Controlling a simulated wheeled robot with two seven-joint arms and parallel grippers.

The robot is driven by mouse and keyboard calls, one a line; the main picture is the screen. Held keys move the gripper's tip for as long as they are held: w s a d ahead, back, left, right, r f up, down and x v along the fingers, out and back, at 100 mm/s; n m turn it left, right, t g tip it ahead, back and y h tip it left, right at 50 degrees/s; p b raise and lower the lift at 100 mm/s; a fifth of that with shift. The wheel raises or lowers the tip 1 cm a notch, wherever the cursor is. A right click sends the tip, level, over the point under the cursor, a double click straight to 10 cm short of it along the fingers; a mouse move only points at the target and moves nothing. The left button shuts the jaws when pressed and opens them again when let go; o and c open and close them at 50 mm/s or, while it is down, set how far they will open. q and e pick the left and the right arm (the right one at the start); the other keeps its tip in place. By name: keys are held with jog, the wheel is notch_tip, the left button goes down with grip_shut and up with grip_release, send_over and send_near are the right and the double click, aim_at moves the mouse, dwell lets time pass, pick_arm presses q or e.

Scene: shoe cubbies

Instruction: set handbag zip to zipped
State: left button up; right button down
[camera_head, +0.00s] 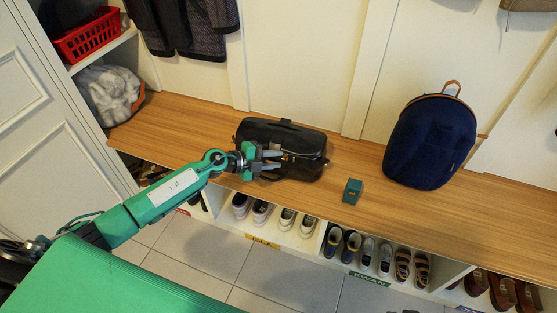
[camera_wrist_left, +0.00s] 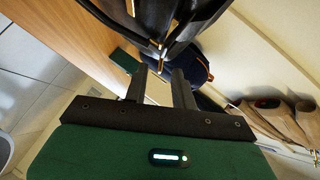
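A black handbag (camera_head: 307,141) lies on the wooden bench, with its handle along the top. In the left wrist view the dark handbag (camera_wrist_left: 172,18) fills the top, with a small gold-coloured metal piece, which looks like the zip pull, hanging near the fingertips. My left gripper (camera_head: 281,160) is at the bag's near side, partly overlapping it. In the left wrist view its two fingers (camera_wrist_left: 160,72) stand apart with a gap between them, close to the metal piece. I cannot tell whether they touch it. How far the zip is closed is not clear. My right gripper is not in view.
Cubbies with several shoes are below. A red basket (camera_head: 88,38) and a grey bag (camera_head: 108,95) are at left. Clothes hang above.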

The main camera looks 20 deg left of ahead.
pick_arm(q)
jog(key=shift+x, duration=0.95)
jog(key=shift+c, duration=0.3)
grip_shut()
dwell(0.5)
